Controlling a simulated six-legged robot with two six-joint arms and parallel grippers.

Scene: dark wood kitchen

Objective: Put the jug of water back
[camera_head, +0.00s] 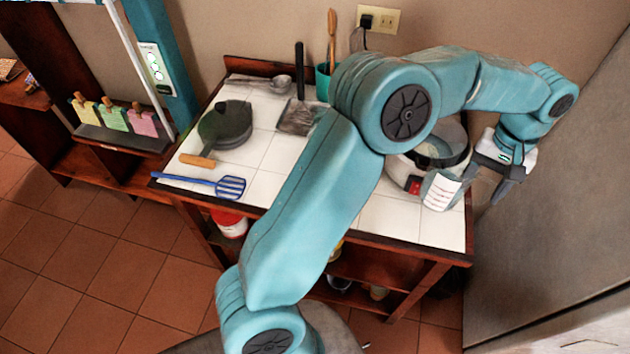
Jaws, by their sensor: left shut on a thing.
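The jug (432,163) stands at the right end of the white-tiled counter (400,212). My right gripper is not in view.
A dark pan (226,122), a blue slotted spatula (229,187) and a grey dustpan-like tool (297,118) lie on the counter's left half. A teal holder (322,82) with a wooden utensil stands at the back. A grey wall or panel (560,190) closes off the right side.

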